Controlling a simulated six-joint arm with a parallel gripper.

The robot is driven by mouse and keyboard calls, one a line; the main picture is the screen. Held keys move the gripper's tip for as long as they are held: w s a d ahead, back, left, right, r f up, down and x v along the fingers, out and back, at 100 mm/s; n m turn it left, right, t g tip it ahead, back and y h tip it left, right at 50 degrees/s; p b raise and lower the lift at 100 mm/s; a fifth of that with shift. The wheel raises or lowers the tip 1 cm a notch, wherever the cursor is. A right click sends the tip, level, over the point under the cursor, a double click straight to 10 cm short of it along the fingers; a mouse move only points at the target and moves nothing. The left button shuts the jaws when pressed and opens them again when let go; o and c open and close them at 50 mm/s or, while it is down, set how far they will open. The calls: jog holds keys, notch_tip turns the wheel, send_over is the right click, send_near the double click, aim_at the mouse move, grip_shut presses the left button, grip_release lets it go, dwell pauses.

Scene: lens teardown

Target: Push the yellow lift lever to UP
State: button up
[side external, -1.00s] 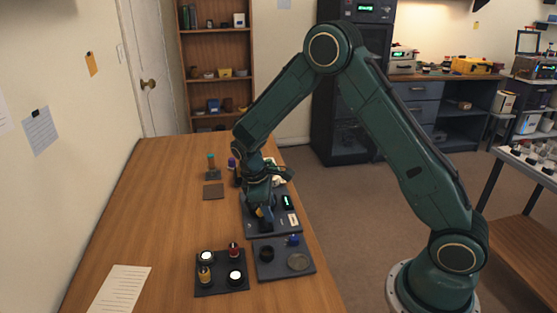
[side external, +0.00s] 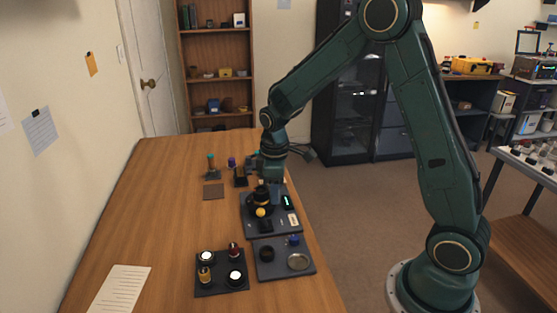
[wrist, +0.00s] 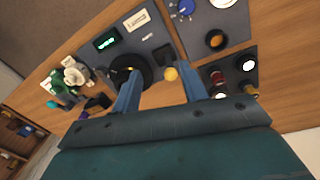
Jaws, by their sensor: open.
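The yellow lift lever's round knob (side external: 261,212) shows at the front of a dark round part (side external: 261,196) on the grey station panel (side external: 254,228). In the wrist view the yellow knob (wrist: 170,74) appears between my two blue fingers, nearer the right one. My gripper (wrist: 160,72) is open and empty. In the side view it (side external: 268,183) is above the rear of the panel, behind the knob. The fingertips are hard to make out there. I cannot read any UP marking.
A lit green display (side external: 287,203) is on the panel's right. A tray (side external: 284,272) with a dish and a blue knob, and a mat (side external: 222,286) with several small parts, lie in front. A purple-capped bottle (side external: 232,162) stands behind. The table's left is mostly clear.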

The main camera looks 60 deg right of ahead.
notch_tip(320, 180, up, 7)
jog(key=s+a+r+m+t, duration=0.3)
jog(key=s+a+r, duration=0.2)
jog(key=s+r, duration=0.5)
jog(key=shift+s+r+m, duration=0.3)
jog(key=shift+s+r, duration=0.1)
jog(key=shift+s, duration=1.6)
jog(key=shift+a, duration=0.15)
